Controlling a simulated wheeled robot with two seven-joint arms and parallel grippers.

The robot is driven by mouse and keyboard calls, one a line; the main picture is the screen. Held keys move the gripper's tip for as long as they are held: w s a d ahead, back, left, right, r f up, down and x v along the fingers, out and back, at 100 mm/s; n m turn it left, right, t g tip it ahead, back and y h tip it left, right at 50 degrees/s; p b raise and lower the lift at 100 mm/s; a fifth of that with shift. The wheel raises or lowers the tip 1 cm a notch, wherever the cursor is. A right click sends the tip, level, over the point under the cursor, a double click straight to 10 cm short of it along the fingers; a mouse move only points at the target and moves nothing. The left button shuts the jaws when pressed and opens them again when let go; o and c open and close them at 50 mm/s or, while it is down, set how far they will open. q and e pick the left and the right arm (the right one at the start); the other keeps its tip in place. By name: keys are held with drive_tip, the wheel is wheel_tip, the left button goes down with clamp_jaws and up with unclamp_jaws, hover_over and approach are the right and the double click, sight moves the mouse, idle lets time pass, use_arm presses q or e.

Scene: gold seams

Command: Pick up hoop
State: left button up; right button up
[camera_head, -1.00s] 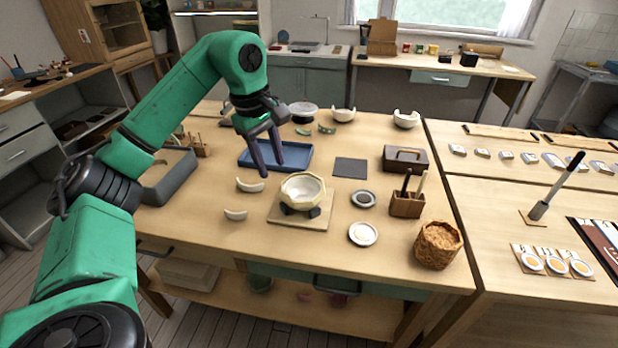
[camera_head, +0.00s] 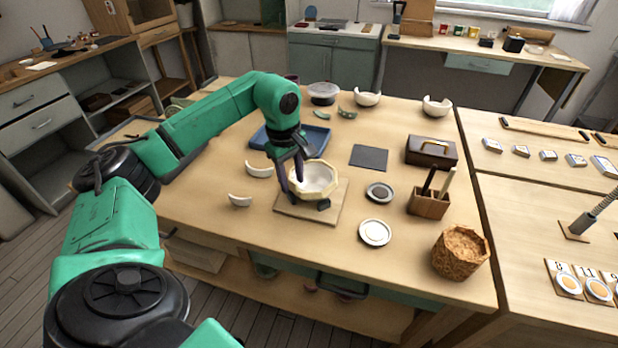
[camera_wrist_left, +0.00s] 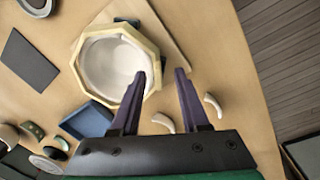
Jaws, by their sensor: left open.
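The hoop (camera_head: 332,177) is a pale yellow, many-sided band around the white bowl (camera_head: 314,177). The bowl stands on small dark supports on a square wooden board (camera_head: 295,209). In the left wrist view the hoop (camera_wrist_left: 110,32) frames the bowl's mouth. My left gripper (camera_head: 291,180) is open at the left side of the bowl, pointing down. In the left wrist view its fingers (camera_wrist_left: 160,72) show one over the near rim and one outside it. Contact cannot be told. My right gripper is not in view.
A blue tray (camera_head: 318,139) lies behind the bowl. White curved shards (camera_head: 240,200) lie to its left. To the right are a dark mat (camera_head: 369,157), a white dish (camera_head: 375,233), a wooden tool holder (camera_head: 428,203) and a woven basket (camera_head: 461,251).

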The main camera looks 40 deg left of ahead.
use_arm(q)
drive_tip(key=shift+w+f, duration=0.1)
drive_tip(key=shift+f, duration=0.25)
clamp_jaws()
drive_tip(key=shift+r, duration=0.15)
